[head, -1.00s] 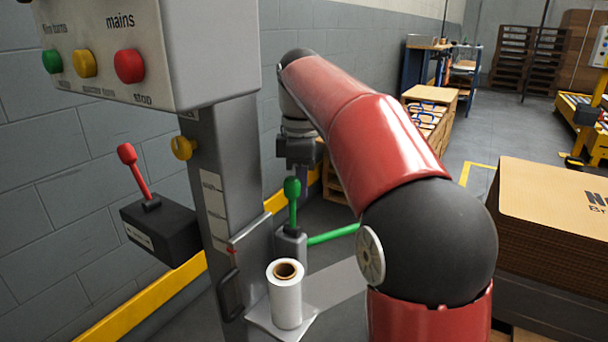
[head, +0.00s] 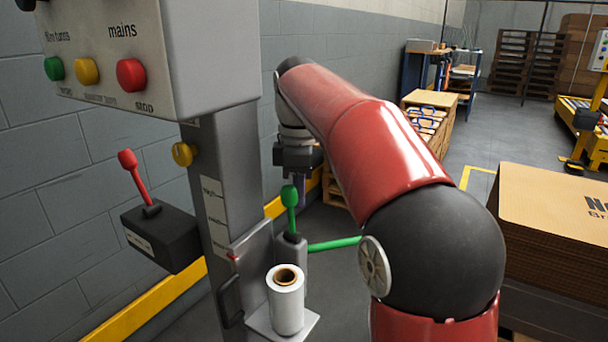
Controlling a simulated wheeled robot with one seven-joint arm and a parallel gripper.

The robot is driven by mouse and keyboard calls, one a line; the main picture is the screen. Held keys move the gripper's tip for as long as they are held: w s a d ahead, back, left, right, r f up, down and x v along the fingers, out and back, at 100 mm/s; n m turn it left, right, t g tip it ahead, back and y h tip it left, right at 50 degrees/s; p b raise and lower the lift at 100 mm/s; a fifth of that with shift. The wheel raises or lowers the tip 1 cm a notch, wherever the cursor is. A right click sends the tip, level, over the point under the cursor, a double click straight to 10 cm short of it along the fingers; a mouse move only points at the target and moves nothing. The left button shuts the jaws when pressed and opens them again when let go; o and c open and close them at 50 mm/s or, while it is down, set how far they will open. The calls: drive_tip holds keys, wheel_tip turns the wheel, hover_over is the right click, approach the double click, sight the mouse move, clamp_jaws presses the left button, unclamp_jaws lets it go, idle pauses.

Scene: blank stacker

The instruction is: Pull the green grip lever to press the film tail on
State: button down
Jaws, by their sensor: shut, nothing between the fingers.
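The green grip lever (head: 290,205) stands upright on a small grey block (head: 291,251) beside the machine's column. A green bar (head: 334,244) reaches out to the right from that block and passes behind my arm. My gripper (head: 300,187) points down just behind and above the lever's knob in the head view. Its fingers are small and partly hidden by the knob; they look shut and empty. I cannot tell whether they touch the lever. The white film roll (head: 286,305) stands upright on a grey bracket below the lever. No loose film tail can be made out.
The control box (head: 130,110) with green, yellow and red buttons hangs at upper left. A red lever (head: 134,173) stands on a black box (head: 161,238). A cardboard stack (head: 550,210) is at right. Open floor (head: 478,130) lies behind my arm.

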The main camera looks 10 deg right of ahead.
drive_tip(key=shift+w+d+r+p, duration=0.15)
drive_tip(key=shift+w+d+p, duration=1.85)
drive_tip(key=shift+d+p, duration=0.05)
wheel_tip(320, 180, up, 9)
drive_tip(key=p, duration=0.1)
drive_tip(key=shift+p, duration=0.4)
